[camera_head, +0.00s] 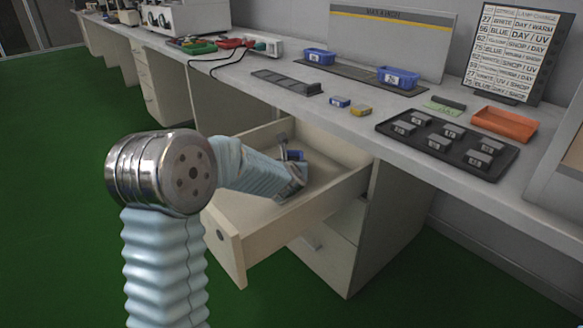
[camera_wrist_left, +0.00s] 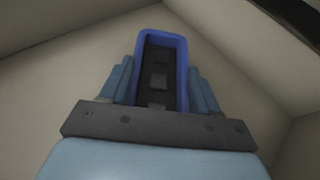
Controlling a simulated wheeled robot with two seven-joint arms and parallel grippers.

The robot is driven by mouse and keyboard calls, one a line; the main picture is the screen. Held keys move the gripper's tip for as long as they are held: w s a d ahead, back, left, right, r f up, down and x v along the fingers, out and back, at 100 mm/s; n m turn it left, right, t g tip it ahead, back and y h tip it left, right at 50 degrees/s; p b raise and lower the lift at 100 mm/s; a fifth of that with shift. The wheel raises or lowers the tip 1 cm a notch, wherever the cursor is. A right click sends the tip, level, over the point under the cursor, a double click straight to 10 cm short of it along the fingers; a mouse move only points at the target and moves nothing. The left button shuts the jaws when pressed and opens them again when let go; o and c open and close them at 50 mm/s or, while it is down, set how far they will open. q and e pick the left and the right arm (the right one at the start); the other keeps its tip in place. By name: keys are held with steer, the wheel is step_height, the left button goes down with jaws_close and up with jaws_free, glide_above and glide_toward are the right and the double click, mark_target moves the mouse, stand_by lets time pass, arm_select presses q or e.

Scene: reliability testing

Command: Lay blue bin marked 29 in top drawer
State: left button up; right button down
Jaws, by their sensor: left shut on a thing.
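The top drawer (camera_head: 333,204) is pulled open under the bench, its wooden inside bare apart from my gripper and what it holds. My left gripper (camera_head: 297,160) reaches down into the drawer. It is shut on a blue bin (camera_head: 295,155), mostly hidden behind the gripper in the head view. In the left wrist view the blue bin (camera_wrist_left: 178,43) sits between the two fingers, with dark pieces inside, close to the drawer's floor and corner. I cannot tell whether it touches the floor. Its number is not readable. My right gripper is not in view.
Two other blue bins (camera_head: 398,78) (camera_head: 319,57) stand on the bench's back mat. A black tray (camera_head: 490,172) with several grey blocks, an orange tray (camera_head: 504,124), small blue and yellow blocks and a chart (camera_head: 515,50) are on the bench. Drawer walls surround the gripper closely.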

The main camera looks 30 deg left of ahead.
arm_select(q)
steer(key=shift+f+b, duration=0.15)
steer(key=shift+b, duration=0.15)
steer(key=o, duration=1.2)
steer(key=shift+s+r+p, duration=0.1)
steer(key=shift+r+p, duration=0.25)
steer(key=shift+p, duration=0.1)
steer(key=v, duration=0.7)
steer(key=shift+s+d, duration=0.1)
steer(key=shift+s, duration=0.05)
